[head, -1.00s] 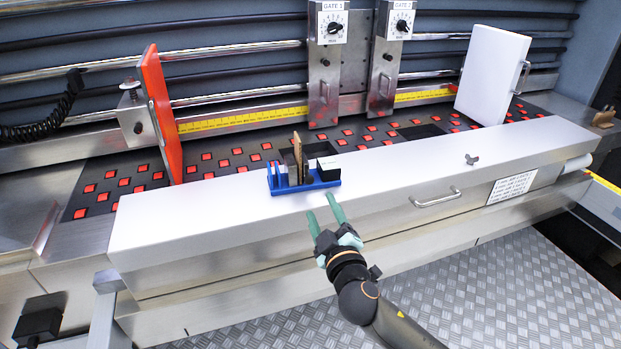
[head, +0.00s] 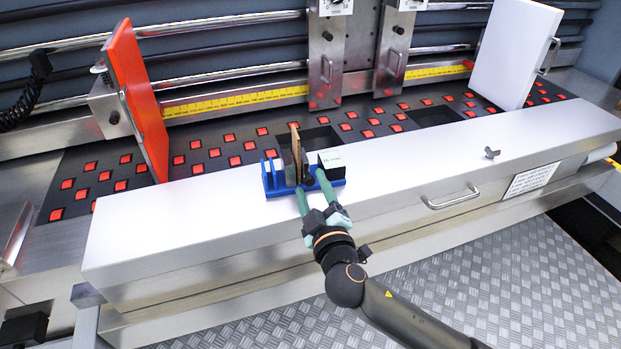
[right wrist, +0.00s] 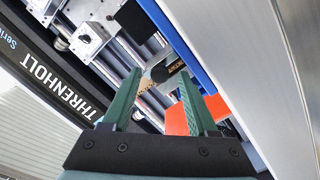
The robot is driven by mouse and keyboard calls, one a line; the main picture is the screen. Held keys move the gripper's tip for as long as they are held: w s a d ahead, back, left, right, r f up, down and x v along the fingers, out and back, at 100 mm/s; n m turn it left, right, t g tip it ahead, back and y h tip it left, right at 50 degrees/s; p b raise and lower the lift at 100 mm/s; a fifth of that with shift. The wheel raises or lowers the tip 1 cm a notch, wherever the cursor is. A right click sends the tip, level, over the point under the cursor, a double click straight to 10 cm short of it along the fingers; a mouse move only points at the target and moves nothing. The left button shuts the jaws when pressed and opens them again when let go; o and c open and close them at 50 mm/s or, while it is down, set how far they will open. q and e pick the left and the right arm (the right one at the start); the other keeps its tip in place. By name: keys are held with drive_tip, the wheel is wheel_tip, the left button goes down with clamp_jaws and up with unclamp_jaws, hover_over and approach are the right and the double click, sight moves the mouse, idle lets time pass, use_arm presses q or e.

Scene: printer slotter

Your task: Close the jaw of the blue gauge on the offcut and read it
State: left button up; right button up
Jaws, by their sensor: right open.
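The blue gauge (head: 276,191) lies on the white beam top (head: 210,215) in the head view. The brown offcut (head: 295,148) stands upright in it, between a grey block on its left and a black-and-white block (head: 330,157) on its right. My right gripper (head: 311,184) is open, its two green fingers at the front edge of the gauge, partly in front of it. I cannot tell whether they touch it. In the right wrist view the open fingers (right wrist: 160,78) have a brown and black piece (right wrist: 164,72) showing beyond and between their tips. My left gripper is out of view.
An orange plate (head: 138,100) stands at left and a white plate (head: 515,50) at right behind the beam. A small grey knob (head: 492,153) sits on the beam, with a handle (head: 452,197) on its front.

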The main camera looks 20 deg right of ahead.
drive_tip(key=shift+w, duration=0.1)
clamp_jaws()
drive_tip(key=shift+a+b, duration=0.3)
drive_tip(key=shift+a, duration=0.55)
drive_tip(key=shift+c, duration=1)
unclamp_jaws()
drive_tip(key=shift+a, duration=0.15)
drive_tip(key=shift+o, duration=1)
